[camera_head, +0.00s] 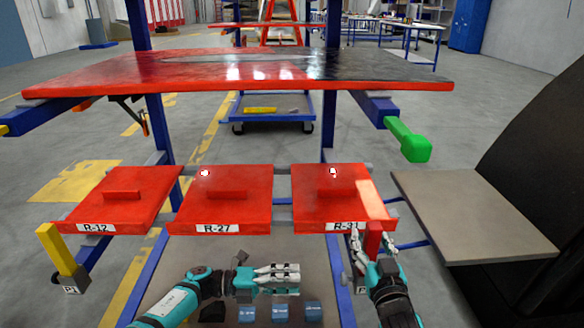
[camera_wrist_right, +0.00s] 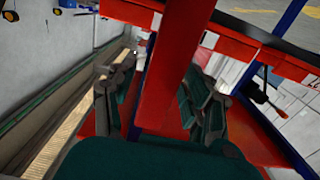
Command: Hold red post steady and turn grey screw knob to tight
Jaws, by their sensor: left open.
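A red post (camera_head: 373,238) stands at the front right corner of the panel labelled R-31 (camera_head: 315,212). My right gripper (camera_head: 374,241) has one finger on each side of the post. In the right wrist view a long red bar, likely the post (camera_wrist_right: 172,75), runs between the fingers; whether they press on it I cannot tell. My left gripper (camera_head: 284,272) is open and empty, below the panels and left of the post, its fingers pointing right. I cannot make out the grey screw knob in either view.
Red panels R-12 (camera_head: 120,203) and R-27 (camera_head: 222,208) lie to the left. A red and black upper shelf (camera_head: 240,75) spans above. A green-ended bar (camera_head: 411,143) sticks out at right, above a grey-topped table (camera_head: 475,215). A yellow post (camera_head: 57,250) stands at left.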

